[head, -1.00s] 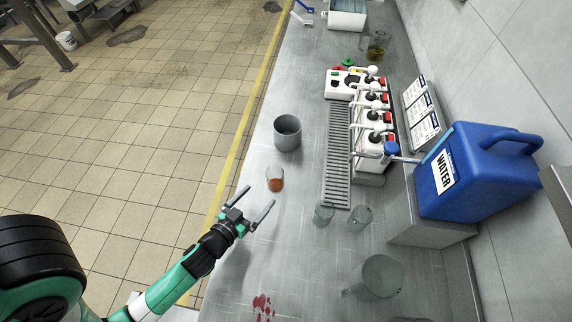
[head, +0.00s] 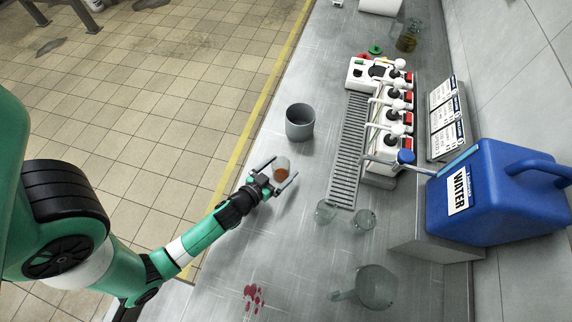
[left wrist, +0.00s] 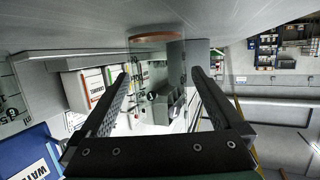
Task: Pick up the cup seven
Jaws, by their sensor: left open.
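A small clear cup (head: 282,164) with red-brown liquid stands on the steel counter, near its floor-side edge. I cannot read a number on it. My left gripper (head: 279,172) is open, its two fingers on either side of this cup; I cannot tell whether they touch it. In the left wrist view the clear cup (left wrist: 155,62) shows ahead between the fingers, with the liquid band at the top of the picture. Two empty clear cups (head: 325,211) (head: 364,220) stand to the right of the gripper. My right gripper is not in view.
A grey pot (head: 300,122) stands just beyond the cup. A drain grate (head: 348,150) and white mixers (head: 386,135) lie to the right, with a blue water jug (head: 490,195) beyond. A clear jug (head: 372,288) and red spill (head: 254,296) are on the near counter.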

